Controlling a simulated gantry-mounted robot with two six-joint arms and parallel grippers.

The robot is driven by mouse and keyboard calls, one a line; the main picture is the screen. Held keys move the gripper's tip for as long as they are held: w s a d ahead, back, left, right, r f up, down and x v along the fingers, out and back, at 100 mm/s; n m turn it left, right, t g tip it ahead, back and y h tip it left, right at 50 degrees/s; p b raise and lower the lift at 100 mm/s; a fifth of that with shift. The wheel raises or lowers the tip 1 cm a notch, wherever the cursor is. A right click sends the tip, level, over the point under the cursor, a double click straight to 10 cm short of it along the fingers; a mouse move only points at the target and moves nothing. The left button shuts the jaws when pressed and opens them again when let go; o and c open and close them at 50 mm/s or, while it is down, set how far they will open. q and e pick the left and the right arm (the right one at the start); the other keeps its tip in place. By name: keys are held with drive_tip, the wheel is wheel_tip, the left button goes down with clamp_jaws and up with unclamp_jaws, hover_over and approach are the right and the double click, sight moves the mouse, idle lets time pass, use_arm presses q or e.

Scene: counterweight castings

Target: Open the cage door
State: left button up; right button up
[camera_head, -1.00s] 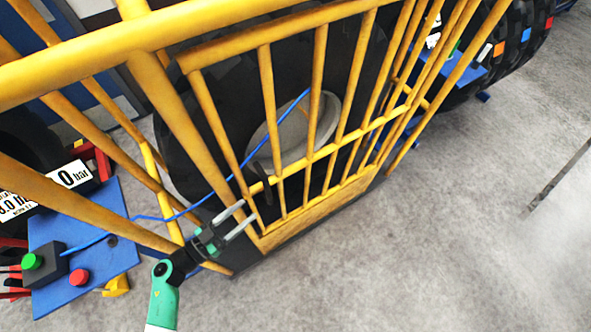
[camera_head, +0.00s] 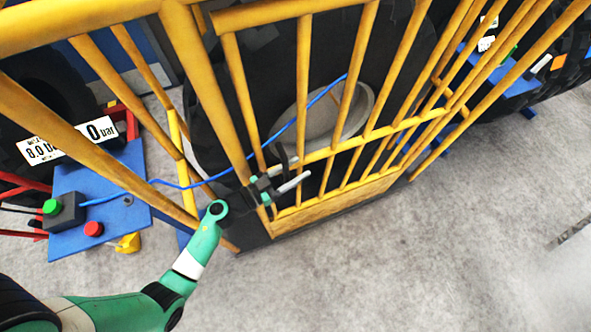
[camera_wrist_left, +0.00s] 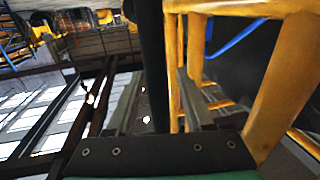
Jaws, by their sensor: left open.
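The cage door (camera_head: 303,80) is a yellow barred panel with a solid yellow plate along its bottom. It stands in line with the cage front and looks shut. My left gripper (camera_head: 302,167) is open at the lower left part of the door, by its upright edge bar and the middle rail. In the left wrist view, the two fingers (camera_wrist_left: 157,103) are spread apart, with a yellow upright (camera_wrist_left: 172,60) and a dark post between them. Whether the fingers touch a bar cannot be told. No latch or handle is clearly visible. My right gripper is not in view.
A dark tyre with a pale hub (camera_head: 325,115) stands behind the bars. A blue hose (camera_head: 300,118) runs through the cage. A blue panel (camera_head: 125,215) with a green and a red button lies at left. Grey floor (camera_head: 430,260) is clear in front.

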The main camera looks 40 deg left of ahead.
use_arm(q)
clamp_jaws()
idle(1.4)
